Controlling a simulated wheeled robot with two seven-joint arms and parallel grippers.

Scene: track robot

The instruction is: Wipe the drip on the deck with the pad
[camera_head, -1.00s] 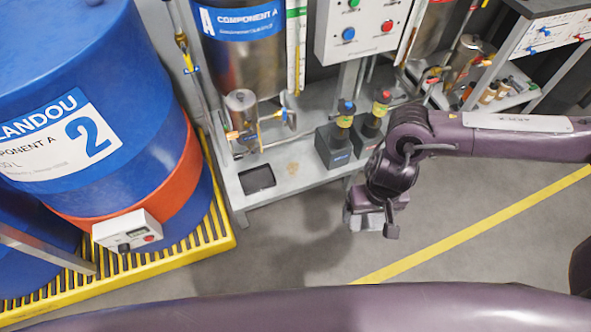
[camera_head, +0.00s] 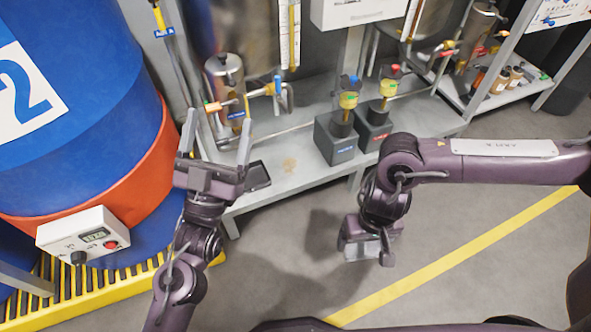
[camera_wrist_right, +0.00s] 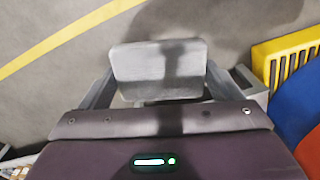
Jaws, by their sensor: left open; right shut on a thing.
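The drip (camera_head: 289,165) is a small tan stain on the grey deck (camera_head: 310,178), left of the two dark pump blocks. My right gripper (camera_head: 366,246) is shut on the pad (camera_head: 362,252), a light grey block, and holds it over the floor in front of the deck, apart from the drip. In the right wrist view the pad (camera_wrist_right: 158,72) sits between both fingers. My left gripper (camera_head: 216,145) is open and empty, fingers pointing away from me, in front of the small steel pot at the deck's left end. It partly covers the dark square recess (camera_head: 257,176).
A small steel pot (camera_head: 226,80) with valves stands at the deck's back left. Two dark pump blocks (camera_head: 336,140) stand right of the drip. A blue drum (camera_head: 70,120) on a yellow grating is at left. Floor in front is clear.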

